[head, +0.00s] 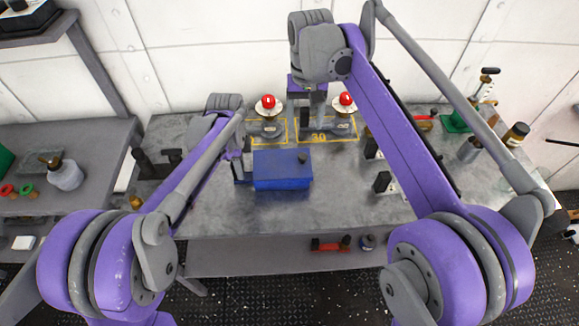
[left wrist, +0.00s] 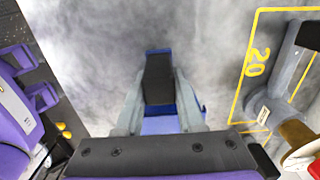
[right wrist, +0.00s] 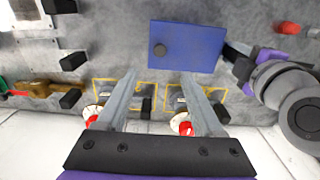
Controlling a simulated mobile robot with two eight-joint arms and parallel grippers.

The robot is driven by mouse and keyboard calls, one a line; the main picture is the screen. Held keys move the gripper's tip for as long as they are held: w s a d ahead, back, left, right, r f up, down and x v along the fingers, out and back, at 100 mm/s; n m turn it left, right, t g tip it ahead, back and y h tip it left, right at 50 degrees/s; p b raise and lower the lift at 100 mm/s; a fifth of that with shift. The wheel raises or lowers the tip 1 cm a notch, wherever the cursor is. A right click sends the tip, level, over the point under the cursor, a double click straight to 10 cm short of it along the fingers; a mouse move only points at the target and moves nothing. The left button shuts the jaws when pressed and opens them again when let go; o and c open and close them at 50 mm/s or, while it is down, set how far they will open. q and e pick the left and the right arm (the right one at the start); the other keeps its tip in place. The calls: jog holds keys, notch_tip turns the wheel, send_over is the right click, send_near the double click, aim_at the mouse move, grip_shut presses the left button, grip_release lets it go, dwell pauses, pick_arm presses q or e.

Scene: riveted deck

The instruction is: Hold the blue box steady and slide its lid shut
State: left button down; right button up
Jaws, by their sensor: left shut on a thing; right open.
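The blue box (head: 282,172) sits on the grey workbench. In the right wrist view its top (right wrist: 195,45) is a flat blue panel with a dark round knob (right wrist: 160,49) near its left end. I cannot tell how far the lid is shut. My left gripper (head: 241,172) is at the box's left end, shut on it. In the left wrist view the left fingers (left wrist: 159,100) flank a dark block with blue showing around it. My right gripper (head: 308,108) is behind the box near the wall, above the bench. Its open fingers (right wrist: 158,80) are empty and apart from the box.
Two red-topped devices (head: 268,101) (head: 345,100) stand in yellow-outlined areas (head: 318,137) behind the box. Dark-topped blocks (head: 382,181) stand to its right. A bottle (head: 65,174) is on the left side table. The bench in front of the box is clear.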

notch_tip(320, 180, up, 5)
jog(key=shift+r, duration=0.1)
dwell(0.4)
pick_arm(q)
jog(key=shift+c, duration=2.2)
grip_release()
